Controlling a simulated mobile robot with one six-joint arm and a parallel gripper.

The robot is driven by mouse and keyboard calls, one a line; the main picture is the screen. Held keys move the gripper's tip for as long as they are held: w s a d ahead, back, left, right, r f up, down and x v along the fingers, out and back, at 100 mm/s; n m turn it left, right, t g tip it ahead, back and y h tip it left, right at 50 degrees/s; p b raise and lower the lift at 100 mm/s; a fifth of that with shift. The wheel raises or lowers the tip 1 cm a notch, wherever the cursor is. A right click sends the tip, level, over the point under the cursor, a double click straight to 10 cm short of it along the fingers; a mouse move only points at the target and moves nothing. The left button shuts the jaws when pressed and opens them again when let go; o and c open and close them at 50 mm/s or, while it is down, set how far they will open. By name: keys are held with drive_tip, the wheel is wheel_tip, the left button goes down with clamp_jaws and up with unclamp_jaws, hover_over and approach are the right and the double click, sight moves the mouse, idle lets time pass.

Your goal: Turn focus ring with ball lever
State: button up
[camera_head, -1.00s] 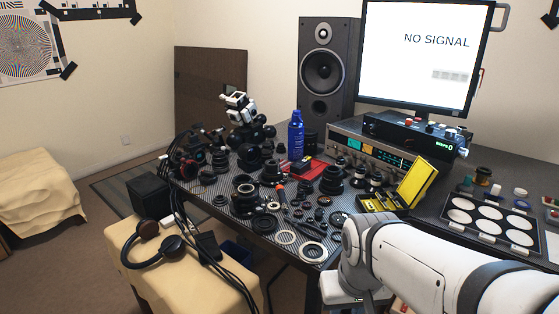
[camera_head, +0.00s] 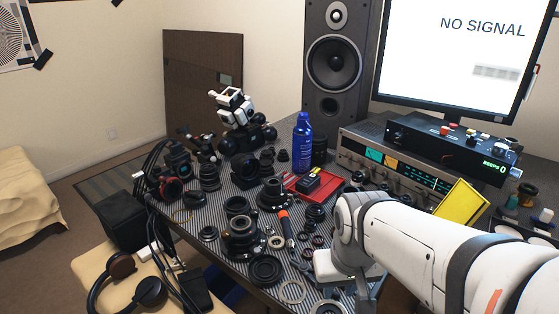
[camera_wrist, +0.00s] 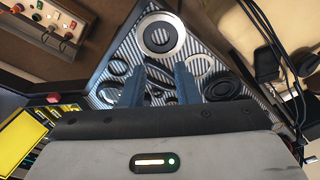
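Lens parts stand and lie on the dark striped table (camera_head: 205,262). A large black lens barrel (camera_head: 241,238) stands near the front, with another black lens body (camera_head: 272,196) behind it. I cannot tell which part is the focus ring, and no ball lever is clear. In the wrist view, the two blue-grey fingers of my gripper (camera_wrist: 161,76) are apart, with nothing seen held between them. They are over the table's corner, among rings such as a large pale-rimmed ring (camera_wrist: 161,34) and a black ring (camera_wrist: 222,87). In the head view my arm hides the fingers.
A blue bottle (camera_head: 302,140) and a red tray (camera_head: 318,190) stand behind the lenses. A speaker (camera_head: 336,65), a monitor (camera_head: 455,45) and electronic units (camera_head: 440,143) line the back. Headphones (camera_head: 149,291) and cables are at the front left. A yellow case (camera_head: 461,208) is at right.

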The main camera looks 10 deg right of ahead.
drive_tip(key=w+a+r+m+y+p, duration=0.1)
drive_tip(key=w+r+m+p, duration=0.3)
drive_tip(key=w, duration=0.7)
drive_tip(key=m+y+p, duration=0.4)
drive_tip(key=m+p, duration=0.3)
drive_tip(key=m, duration=0.6)
hover_over(299, 195)
drive_tip(key=s+d, duration=0.1)
drive_tip(key=d, duration=0.2)
wheel_tip(299, 195, down, 6)
drive_tip(key=x, duration=0.7)
drive_tip(key=shift+f, duration=0.15)
clamp_jaws()
